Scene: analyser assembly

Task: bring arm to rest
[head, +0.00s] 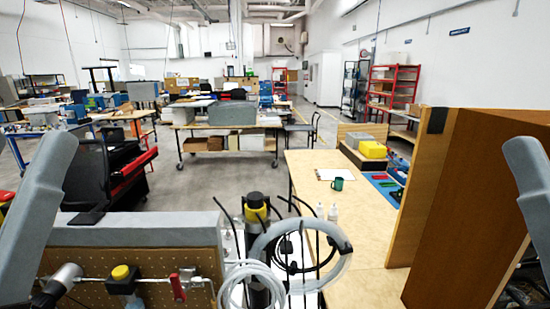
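A grey link of my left arm (42,205) rises at a slant along the left edge of the head view. A grey link of my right arm (532,185) shows at the right edge, in front of a brown wooden panel. Both links are cut off by the picture's edges. Neither gripper shows, so what they hold or touch is hidden.
A pegboard (140,265) with fittings stands at the front left. Coiled pale hoses (300,245) hang at the front centre. A wooden table (345,215) with a green mug (338,183) is right of centre. A brown panel (475,215) stands close to the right arm.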

